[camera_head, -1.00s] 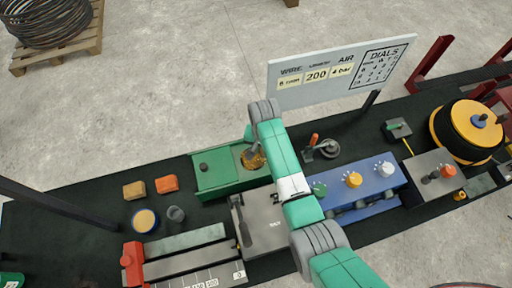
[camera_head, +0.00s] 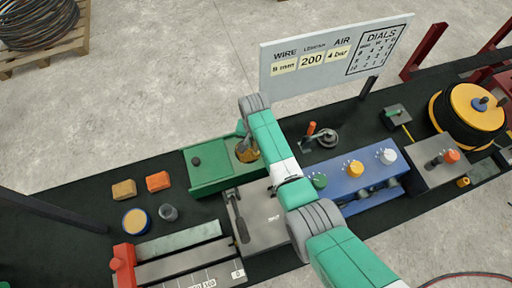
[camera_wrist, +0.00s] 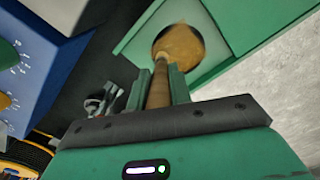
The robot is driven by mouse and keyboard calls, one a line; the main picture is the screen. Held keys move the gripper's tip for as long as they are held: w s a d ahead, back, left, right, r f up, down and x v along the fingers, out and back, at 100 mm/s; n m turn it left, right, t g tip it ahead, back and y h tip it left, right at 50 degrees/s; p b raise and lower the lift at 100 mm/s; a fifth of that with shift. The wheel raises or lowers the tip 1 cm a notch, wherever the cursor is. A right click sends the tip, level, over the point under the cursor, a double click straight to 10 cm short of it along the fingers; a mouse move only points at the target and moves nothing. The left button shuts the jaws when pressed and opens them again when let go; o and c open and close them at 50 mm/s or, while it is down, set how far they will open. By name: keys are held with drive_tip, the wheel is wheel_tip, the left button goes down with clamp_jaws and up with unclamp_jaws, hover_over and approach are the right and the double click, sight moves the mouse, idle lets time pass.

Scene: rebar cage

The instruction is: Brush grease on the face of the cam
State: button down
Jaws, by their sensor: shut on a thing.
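My gripper (camera_wrist: 158,88) is shut on a brush (camera_wrist: 159,80) with a wooden handle, seen in the wrist view. The brush points away from me to a golden-brown round face, which looks like the cam (camera_wrist: 181,46), in a round opening of a green housing (camera_wrist: 225,22). The brush tip overlaps the cam in the picture; its bristles are hard to tell from it, and I cannot tell if they touch. In the head view the cam (camera_head: 246,153) shows in the green housing (camera_head: 208,180), partly behind my arm, which hides most of my gripper and the brush.
A round tin with yellowish content (camera_head: 136,221) and a grey cup (camera_head: 168,212) stand left on the dark bench. Two sponge-like blocks (camera_head: 158,181) lie behind them. A blue box with knobs (camera_head: 355,182) is right of my arm. A sign board (camera_head: 335,55) stands behind.

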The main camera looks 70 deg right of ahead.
drive_tip(key=w+d+b, duration=0.2)
drive_tip(key=w+b, duration=0.4)
drive_tip(key=b, duration=0.3)
wheel_tip(320, 180, up, 8)
drive_tip(key=p, duration=0.7)
drive_tip(key=shift+d+r+p, duration=0.15)
drive_tip(key=shift+d+p, duration=0.05)
drive_tip(key=shift+p, duration=0.2)
idle(2.1)
